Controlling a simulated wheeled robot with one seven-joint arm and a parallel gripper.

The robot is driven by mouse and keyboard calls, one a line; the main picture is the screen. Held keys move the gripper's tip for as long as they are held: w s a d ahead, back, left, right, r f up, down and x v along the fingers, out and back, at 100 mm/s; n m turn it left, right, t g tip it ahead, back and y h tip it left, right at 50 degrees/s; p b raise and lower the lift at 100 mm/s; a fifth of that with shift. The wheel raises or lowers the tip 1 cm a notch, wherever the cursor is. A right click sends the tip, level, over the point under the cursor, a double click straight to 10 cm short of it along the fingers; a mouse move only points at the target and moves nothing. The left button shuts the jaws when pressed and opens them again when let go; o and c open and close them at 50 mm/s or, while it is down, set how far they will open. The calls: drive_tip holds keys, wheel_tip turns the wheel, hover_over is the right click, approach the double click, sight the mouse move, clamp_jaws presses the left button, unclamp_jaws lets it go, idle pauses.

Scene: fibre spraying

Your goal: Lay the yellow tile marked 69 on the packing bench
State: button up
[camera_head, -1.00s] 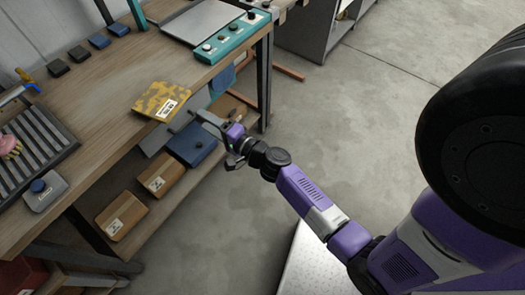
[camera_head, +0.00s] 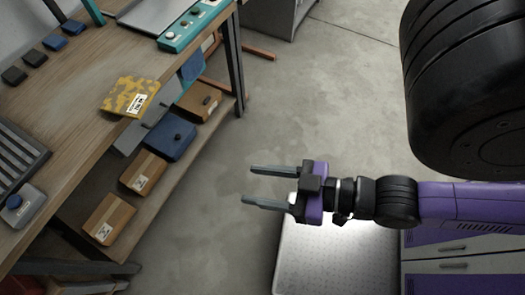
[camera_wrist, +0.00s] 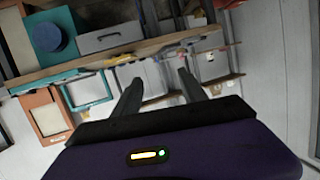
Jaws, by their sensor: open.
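A yellow mottled tile (camera_head: 130,96) with a white label lies flat on a wooden bench (camera_head: 75,105), at the bench's front edge. The label is too small to read. My gripper (camera_head: 247,184) is open and empty. It is out over the floor, to the right of the bench and apart from the tile. In the wrist view the two fingers (camera_wrist: 158,85) stand apart with nothing between them.
A teal-edged panel with knobs (camera_head: 192,26) sits at the bench's far end. A ribbed dark tray (camera_head: 15,160) and a grey box with a blue button (camera_head: 20,205) are at the left. Brown boxes and a blue box (camera_head: 170,138) fill the lower shelf. The floor right of the bench is open.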

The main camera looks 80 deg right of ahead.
drive_tip(key=shift+s+a+r+n+y, duration=0.3)
drive_tip(key=shift+r+n, duration=0.1)
drive_tip(key=shift+r, duration=0.15)
drive_tip(key=c, duration=0.3)
drive_tip(key=shift+r, duration=0.15)
drive_tip(key=c, duration=0.7)
drive_tip(key=shift+r, duration=0.1)
clamp_jaws()
wheel_tip(320, 180, up, 4)
drive_tip(key=m+g+h+p, duration=0.45)
drive_tip(key=g+p, duration=0.25)
drive_tip(key=p, duration=0.2)
hover_over(132, 98)
drive_tip(key=s+d, duration=0.1)
drive_tip(key=d, duration=0.3)
drive_tip(key=s+a+f+n+g+y, duration=0.2)
drive_tip(key=s+a+f+g+y, duration=0.35)
drive_tip(key=s+g, duration=0.35)
drive_tip(key=w+f+t+h+b, duration=0.1)
drive_tip(key=w+f+b, duration=0.1)
drive_tip(key=f, duration=0.7)
drive_tip(key=shift+w+f, duration=0.4)
drive_tip(key=shift+w, duration=0.15)
